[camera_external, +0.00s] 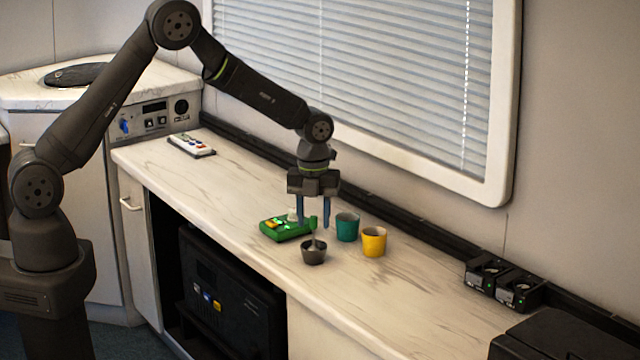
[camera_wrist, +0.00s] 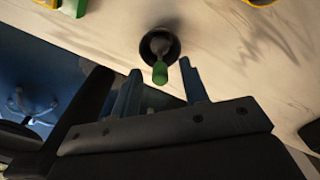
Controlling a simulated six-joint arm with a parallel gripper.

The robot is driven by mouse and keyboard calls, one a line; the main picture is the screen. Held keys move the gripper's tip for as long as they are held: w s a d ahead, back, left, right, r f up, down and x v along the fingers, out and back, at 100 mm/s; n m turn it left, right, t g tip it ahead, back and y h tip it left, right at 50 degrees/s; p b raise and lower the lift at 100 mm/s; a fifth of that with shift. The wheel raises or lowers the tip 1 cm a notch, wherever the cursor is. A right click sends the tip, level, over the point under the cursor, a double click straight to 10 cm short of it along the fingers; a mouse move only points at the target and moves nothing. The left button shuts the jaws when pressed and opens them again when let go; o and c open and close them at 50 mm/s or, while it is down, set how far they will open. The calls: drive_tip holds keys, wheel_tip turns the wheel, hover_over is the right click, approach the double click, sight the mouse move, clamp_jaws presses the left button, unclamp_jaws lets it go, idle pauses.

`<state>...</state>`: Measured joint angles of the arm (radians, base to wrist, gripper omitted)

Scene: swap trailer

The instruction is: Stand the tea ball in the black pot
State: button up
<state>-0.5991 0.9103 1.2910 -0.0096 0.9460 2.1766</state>
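The black pot (camera_external: 314,257) stands upright on the counter; its round mouth shows in the wrist view (camera_wrist: 174,50). The tea ball (camera_wrist: 160,47) is in the pot, its grey part inside and its green handle (camera_wrist: 160,73) sticking up out of it. In the external view the green handle tip (camera_external: 313,222) shows above the pot. My gripper (camera_external: 313,228) points down over the pot, with its blue fingers apart on either side of the handle. The wrist view shows the gap between handle and fingers (camera_wrist: 160,66). The ball's lower end is hidden inside the pot.
A green device (camera_external: 272,232) with lit parts lies left of the pot. A teal cup (camera_external: 347,229) and a yellow cup (camera_external: 373,243) stand right of it. A remote (camera_external: 190,145) lies farther left. Black units (camera_external: 503,283) sit far right; the counter before them is clear.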

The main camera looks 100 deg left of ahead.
wheel_tip(320, 180, up, 18)
drive_tip(key=shift+f, duration=0.25)
idle(0.3)
drive_tip(key=shift+a+f, duration=0.1)
drive_tip(key=shift+f, duration=0.05)
idle(0.5)
wheel_tip(320, 180, down, 18)
drive_tip(key=shift+r, duration=0.9)
